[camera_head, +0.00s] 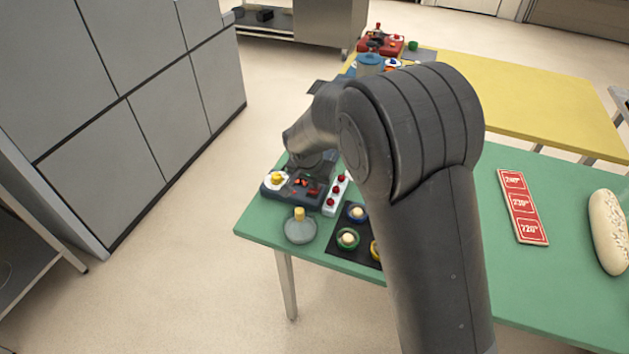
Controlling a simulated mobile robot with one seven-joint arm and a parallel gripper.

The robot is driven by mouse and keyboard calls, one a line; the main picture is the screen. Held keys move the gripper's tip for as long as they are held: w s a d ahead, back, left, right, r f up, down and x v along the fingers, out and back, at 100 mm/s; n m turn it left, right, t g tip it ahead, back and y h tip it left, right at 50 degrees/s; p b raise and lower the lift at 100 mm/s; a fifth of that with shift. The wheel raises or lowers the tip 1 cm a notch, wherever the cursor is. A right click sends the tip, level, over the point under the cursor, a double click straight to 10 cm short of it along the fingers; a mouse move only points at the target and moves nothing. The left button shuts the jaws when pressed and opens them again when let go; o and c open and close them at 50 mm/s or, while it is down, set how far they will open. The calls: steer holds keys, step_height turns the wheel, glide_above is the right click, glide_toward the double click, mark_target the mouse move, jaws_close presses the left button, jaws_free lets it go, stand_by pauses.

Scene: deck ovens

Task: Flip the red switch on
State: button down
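A dark control box (274,191) sits near the left end of the green table, with a yellow knob on a white disc at its left. Small red parts (301,182) show on its top; which of them is the red switch, and its position, is too small to tell. A white strip with several red knobs (336,197) lies just right of the box. My gripper (314,165) is low over the back of the box, largely hidden behind my own wrist. Its fingertips are not clear, nor whether they touch anything.
A grey domed thing with a tan knob (300,228) and a black mat with ringed knobs (345,254) stand in front. A red number board (522,207) and a bread loaf (609,230) lie right. A yellow table (520,100) is behind. Grey cabinets (110,110) stand left, across open floor.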

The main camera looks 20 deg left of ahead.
steer(key=shift+s+f, duration=0.15)
steer(key=shift+s, duration=0.7)
steer(key=v, duration=1.4)
steer(key=shift+s, duration=0.4)
steer(key=shift+w+t, duration=0.3)
steer(key=shift+w, duration=0.65)
steer(key=x, duration=1.3)
steer(key=shift+w+f, duration=0.15)
steer(key=shift+f, duration=0.2)
